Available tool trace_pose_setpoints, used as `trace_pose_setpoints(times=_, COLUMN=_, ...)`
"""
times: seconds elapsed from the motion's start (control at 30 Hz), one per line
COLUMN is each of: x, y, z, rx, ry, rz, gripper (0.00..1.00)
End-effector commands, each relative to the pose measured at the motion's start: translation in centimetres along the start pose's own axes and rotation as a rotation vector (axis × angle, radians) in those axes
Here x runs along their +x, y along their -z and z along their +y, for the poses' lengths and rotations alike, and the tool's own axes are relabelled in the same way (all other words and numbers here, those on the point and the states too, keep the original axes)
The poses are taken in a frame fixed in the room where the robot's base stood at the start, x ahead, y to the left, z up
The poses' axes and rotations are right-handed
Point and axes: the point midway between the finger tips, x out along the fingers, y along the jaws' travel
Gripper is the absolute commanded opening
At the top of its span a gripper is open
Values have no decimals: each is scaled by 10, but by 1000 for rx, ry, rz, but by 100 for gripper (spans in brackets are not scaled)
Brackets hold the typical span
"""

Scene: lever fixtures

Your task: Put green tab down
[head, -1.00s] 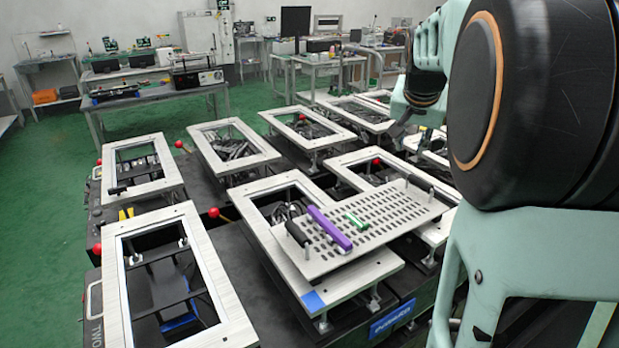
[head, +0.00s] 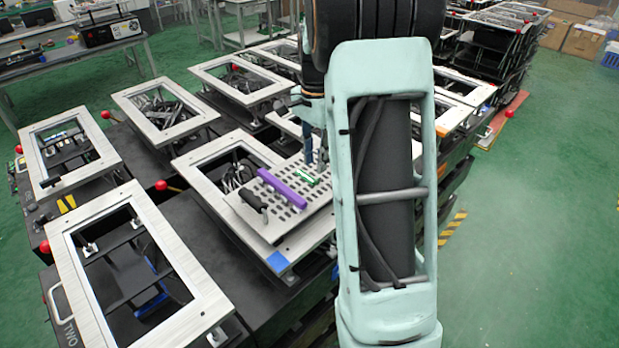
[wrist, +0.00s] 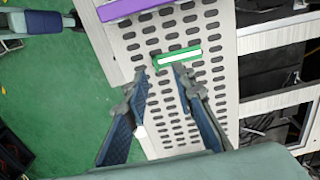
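The green tab (head: 306,178) lies on the perforated metal plate (head: 262,226), to the right of the purple bar (head: 283,188). In the wrist view the tab (wrist: 179,58) shows as a green strip with a pale middle, just beyond my fingertips. My gripper (wrist: 161,74) is open, with a gap between its two dark fingers and nothing held in it. In the head view my gripper (head: 316,160) is over the plate close to the tab, partly hidden by my arm. I cannot tell its exact height above the plate.
The purple bar also edges the top of the wrist view (wrist: 130,8). A black handle (head: 253,202) stands on the plate's left side. Several metal frame fixtures with red-ball levers (head: 161,185) surround the plate. Green floor (head: 530,230) is clear at the right.

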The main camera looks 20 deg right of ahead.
Motion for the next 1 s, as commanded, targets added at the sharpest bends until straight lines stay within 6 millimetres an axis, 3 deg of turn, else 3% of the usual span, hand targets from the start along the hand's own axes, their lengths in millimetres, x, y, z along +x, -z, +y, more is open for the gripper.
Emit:
trace_pose_setpoints(times=0.37, x=47, y=-1, z=7, rx=-1, ry=-2, rz=-1, gripper=24)
trace_pose_setpoints(times=0.6, x=49, y=-1, z=7, rx=-1, ry=0, rz=0, gripper=24)
trace_pose_setpoints(times=0.83, x=49, y=-1, z=7, rx=-1, ry=0, rz=0, gripper=0)
trace_pose_setpoints(times=1.0, x=49, y=-1, z=7, rx=-1, ry=0, rz=0, gripper=0)
